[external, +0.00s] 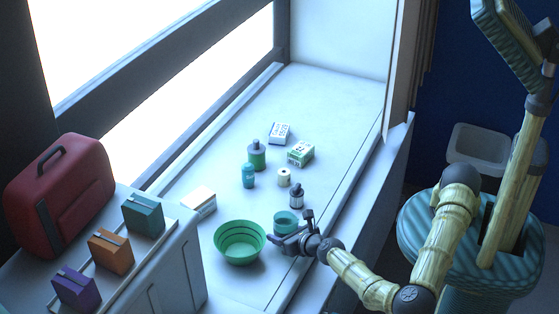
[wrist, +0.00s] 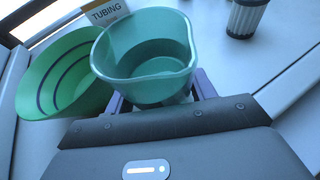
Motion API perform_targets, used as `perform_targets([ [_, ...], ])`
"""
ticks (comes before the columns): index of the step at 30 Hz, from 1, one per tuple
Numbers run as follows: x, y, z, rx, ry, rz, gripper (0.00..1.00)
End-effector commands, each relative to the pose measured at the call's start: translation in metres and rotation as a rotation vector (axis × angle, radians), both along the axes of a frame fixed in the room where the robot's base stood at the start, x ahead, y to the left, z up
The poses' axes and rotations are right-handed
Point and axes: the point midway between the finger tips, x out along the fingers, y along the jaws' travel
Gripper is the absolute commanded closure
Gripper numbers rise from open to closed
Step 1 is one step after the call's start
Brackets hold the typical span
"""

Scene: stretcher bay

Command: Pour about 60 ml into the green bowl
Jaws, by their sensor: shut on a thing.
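The green bowl (external: 240,243) stands on the white sill surface, with dark rings inside it. It also shows at the left of the wrist view (wrist: 62,75), partly hidden behind a teal cup. The teal cup (external: 286,219) has a pouring lip and shows large in the wrist view (wrist: 146,62). My gripper (external: 280,243) is shut on the teal cup, just right of the bowl. The cup looks upright or nearly so. I cannot make out liquid in it. Whether its base touches the surface is unclear.
A tubing box (external: 200,201) lies behind the bowl. Coloured packs and a red case (external: 62,190) stand left.

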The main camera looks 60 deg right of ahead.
Motion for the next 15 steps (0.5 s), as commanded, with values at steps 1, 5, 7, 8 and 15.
perform_targets([
  [1,0.0,0.0,0.0,0.0,0.0,0.0,0.71],
  [5,0.0,0.0,0.003,-0.002,0.001,0.0,0.71],
  [7,0.0,0.0,0.01,-0.008,0.008,-0.001,0.71],
  [8,0.001,0.001,0.014,-0.011,0.012,-0.001,0.71],
  [15,0.003,0.003,0.058,-0.067,0.074,-0.002,0.71],
])
